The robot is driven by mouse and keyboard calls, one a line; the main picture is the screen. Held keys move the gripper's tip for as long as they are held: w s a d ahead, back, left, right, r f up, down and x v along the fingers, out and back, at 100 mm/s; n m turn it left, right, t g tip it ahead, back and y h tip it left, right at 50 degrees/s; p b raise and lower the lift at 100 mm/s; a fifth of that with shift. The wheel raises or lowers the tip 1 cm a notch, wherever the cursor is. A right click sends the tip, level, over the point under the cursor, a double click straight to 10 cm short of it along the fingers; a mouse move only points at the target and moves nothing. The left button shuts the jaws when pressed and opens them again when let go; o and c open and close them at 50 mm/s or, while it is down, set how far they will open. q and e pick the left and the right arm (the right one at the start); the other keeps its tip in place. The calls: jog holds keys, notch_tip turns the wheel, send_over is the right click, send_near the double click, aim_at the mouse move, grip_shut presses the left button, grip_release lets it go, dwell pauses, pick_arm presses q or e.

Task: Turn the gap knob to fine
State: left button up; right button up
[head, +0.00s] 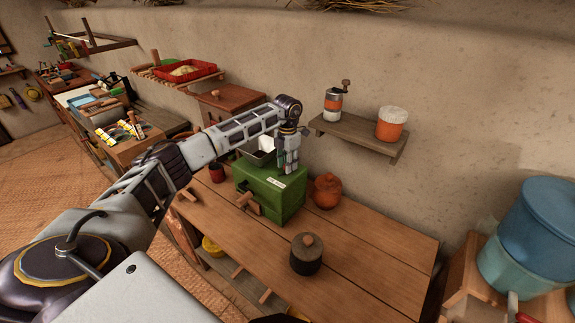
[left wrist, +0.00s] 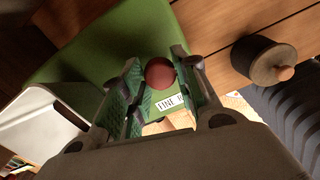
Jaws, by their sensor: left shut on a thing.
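The green mill (head: 262,202) stands on the wooden table, with a hopper and a small wooden crank handle at its front left. The gap knob is a round dark red knob (left wrist: 160,73) on the mill's green top in the left wrist view. A white label (left wrist: 172,103) beside it reads "FINE" and is partly covered. My left gripper (head: 287,172) points down onto the mill's top. In the left wrist view its fingers (left wrist: 156,66) are shut on the knob, one on each side. In the head view the gripper hides the knob. My right gripper is not in view.
A dark lidded pot (head: 306,256) stands at the table's front, an orange pot (head: 326,190) right of the mill, and a red cup (head: 217,172) left of it. A wall shelf (head: 357,136) with a grinder and canister is behind. The table's right part is clear.

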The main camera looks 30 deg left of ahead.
pick_arm(q)
jog(key=shift+m, duration=0.4)
jog(key=o, duration=1)
jog(key=shift+n, duration=0.5)
